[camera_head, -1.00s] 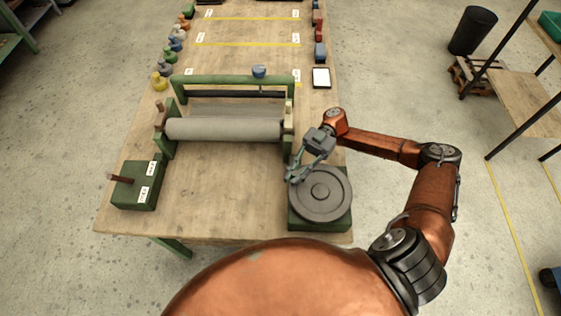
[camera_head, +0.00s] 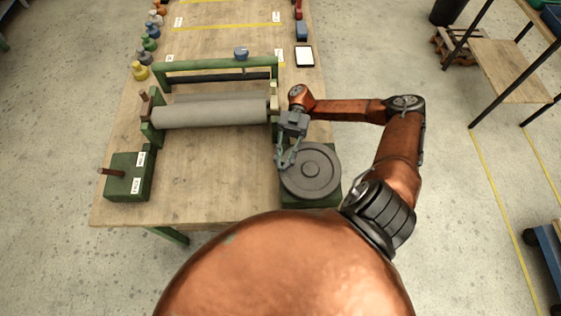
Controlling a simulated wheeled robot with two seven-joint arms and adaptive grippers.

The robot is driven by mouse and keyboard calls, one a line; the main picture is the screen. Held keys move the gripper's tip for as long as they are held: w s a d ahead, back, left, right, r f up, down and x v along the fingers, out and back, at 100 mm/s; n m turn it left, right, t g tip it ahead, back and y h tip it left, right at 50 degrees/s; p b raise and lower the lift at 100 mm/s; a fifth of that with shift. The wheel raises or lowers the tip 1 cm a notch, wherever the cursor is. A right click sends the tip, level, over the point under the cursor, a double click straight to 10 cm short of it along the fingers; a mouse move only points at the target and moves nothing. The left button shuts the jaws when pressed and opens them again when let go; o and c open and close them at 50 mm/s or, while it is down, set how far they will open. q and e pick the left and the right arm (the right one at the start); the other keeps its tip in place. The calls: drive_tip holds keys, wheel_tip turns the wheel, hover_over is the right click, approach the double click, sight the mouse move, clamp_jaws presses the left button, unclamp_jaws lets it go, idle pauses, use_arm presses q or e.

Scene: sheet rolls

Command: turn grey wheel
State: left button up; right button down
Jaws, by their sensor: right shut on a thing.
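The grey wheel (camera_head: 316,178) is a flat disc with a raised hub, lying on a green base (camera_head: 326,203) at the table's right front. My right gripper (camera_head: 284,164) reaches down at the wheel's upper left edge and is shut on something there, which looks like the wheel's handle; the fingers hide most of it. My left gripper is not in view.
A green frame with a grey sheet roll (camera_head: 210,113) stands to the left behind the wheel. A green box (camera_head: 127,186) with a wooden lever sits at the table's left front. Coloured knobbed weights (camera_head: 140,71) line the far left edge. A white-faced panel (camera_head: 304,56) lies at the right edge. The table's middle front is clear.

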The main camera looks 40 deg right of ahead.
drive_tip(key=shift+s, duration=0.15)
idle(1.2)
drive_tip(key=c, duration=2.1)
unclamp_jaws()
drive_tip(key=shift+d, duration=0.15)
drive_tip(key=shift+o, duration=1)
hover_over(289, 150)
drive_tip(key=shift+c, duration=0.4)
